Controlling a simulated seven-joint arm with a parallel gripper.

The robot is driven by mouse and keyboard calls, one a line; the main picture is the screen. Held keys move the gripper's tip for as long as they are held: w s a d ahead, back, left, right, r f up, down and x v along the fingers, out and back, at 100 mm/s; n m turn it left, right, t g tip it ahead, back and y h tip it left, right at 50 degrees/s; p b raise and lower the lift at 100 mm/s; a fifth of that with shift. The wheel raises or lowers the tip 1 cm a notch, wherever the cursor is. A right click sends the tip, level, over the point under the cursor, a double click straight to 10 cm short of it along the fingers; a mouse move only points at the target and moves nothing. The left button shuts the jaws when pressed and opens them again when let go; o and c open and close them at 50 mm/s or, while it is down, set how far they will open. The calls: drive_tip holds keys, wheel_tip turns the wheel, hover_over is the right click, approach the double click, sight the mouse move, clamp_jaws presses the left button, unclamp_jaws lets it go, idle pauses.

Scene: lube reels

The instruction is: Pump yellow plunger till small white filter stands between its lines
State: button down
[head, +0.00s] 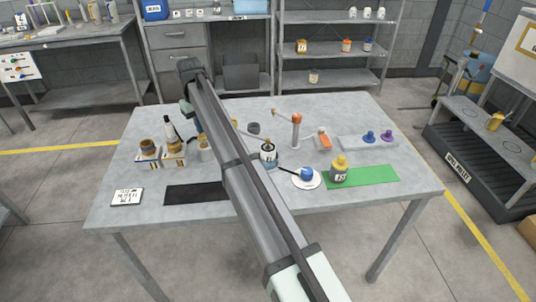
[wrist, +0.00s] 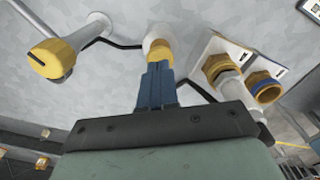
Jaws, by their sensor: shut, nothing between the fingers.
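In the wrist view, my gripper (wrist: 158,68) has its blue fingers shut and empty. The tips are at a yellow plunger (wrist: 160,50) on a small white round filter (wrist: 150,40); I cannot tell whether they touch. In the head view, the white filter (head: 204,154) stands left of my arm with its yellow top partly seen. No lines on the filter can be read.
A larger yellow-capped cylinder (wrist: 52,58) with a lever stands left in the wrist view. Two labelled holders with brass fittings (wrist: 222,68) and a white, dark-tipped bottle (wrist: 258,120) stand right. A green mat (head: 375,176) lies right in the head view.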

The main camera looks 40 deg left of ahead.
drive_tip(key=shift+f, duration=0.2)
drive_tip(key=shift+f, duration=1.65)
drive_tip(key=shift+r, duration=3.8)
